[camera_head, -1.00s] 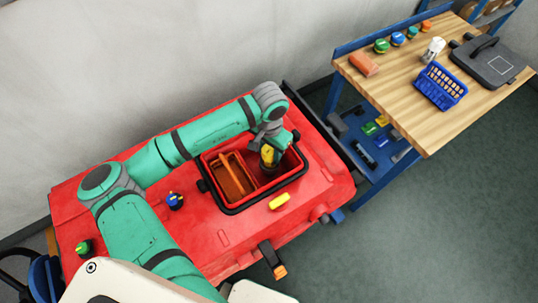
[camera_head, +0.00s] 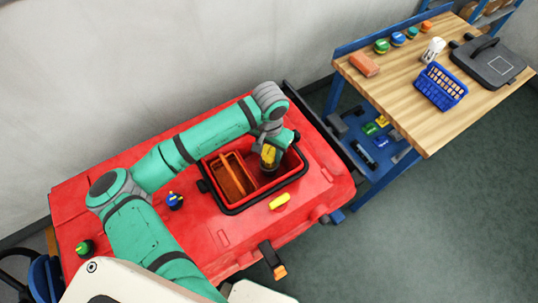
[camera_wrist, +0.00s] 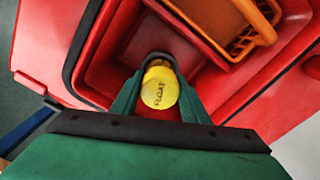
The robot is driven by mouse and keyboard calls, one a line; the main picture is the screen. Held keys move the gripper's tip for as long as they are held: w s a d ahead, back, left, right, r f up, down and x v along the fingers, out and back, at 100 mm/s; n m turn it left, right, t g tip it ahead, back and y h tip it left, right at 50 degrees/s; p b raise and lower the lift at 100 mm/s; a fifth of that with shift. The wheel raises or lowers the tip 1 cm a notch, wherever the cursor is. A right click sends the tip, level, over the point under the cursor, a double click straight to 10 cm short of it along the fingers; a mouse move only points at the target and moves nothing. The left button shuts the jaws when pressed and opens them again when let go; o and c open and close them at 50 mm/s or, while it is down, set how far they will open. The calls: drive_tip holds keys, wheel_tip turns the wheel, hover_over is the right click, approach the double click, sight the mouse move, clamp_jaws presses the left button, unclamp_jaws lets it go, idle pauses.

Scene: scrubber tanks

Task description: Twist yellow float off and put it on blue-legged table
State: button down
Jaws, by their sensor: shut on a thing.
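The yellow float (camera_head: 269,155) is in the right part of the open tank of the red scrubber (camera_head: 300,215). In the wrist view its round yellow top (camera_wrist: 160,88) reads "FLOAT" and sits between my fingers. My gripper (camera_wrist: 158,100) is shut on the float, reaching down into the tank. The lower part of the float is hidden. The blue-legged table (camera_head: 430,130) with a wooden top stands at the upper right, apart from the scrubber.
An orange basket (camera_head: 232,178) is in the left part of the tank. On the table are a blue basket (camera_head: 440,86), a brick (camera_head: 364,64), a white canister (camera_head: 433,50), a dark case (camera_head: 492,62) and several coloured knobs. The table's front right is clear.

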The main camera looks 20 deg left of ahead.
drive_tip(key=shift+n, duration=0.3)
drive_tip(key=shift+w+r, duration=0.15)
drive_tip(key=shift+r, duration=0.4)
idle(0.7)
drive_tip(key=shift+r, duration=0.3)
drive_tip(key=shift+r, duration=0.25)
idle(0.6)
drive_tip(key=shift+r, duration=2.4)
